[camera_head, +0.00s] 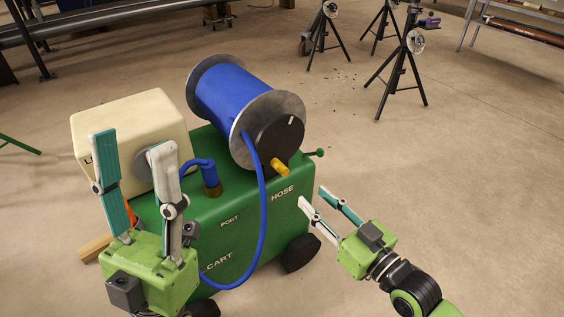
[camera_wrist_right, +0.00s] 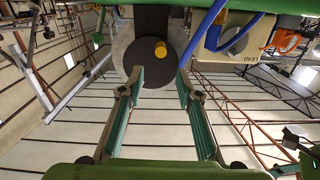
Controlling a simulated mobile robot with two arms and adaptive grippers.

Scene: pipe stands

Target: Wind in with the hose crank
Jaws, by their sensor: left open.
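The hose crank is a dark disc (camera_head: 281,140) with a yellow handle (camera_head: 280,167) on the end of the hose reel (camera_head: 232,95). The reel holds blue hose between grey flanges on top of the green cart (camera_head: 235,225). The handle points down at the disc's lower edge. My right gripper (camera_head: 312,194) is open and empty, below and right of the handle, apart from it. In the right wrist view the handle (camera_wrist_right: 160,49) shows centred beyond the open fingertips (camera_wrist_right: 160,78). My left gripper (camera_head: 131,142) is open and empty at the cart's left, in front of the cream box.
A cream box (camera_head: 140,112) stands at the cart's left. Blue hose (camera_head: 262,215) hangs in a loop across the cart front, near the right gripper. A green knobbed lever (camera_head: 315,153) sticks out right of the reel. Tripod stands (camera_head: 400,75) are further back; floor to the right is clear.

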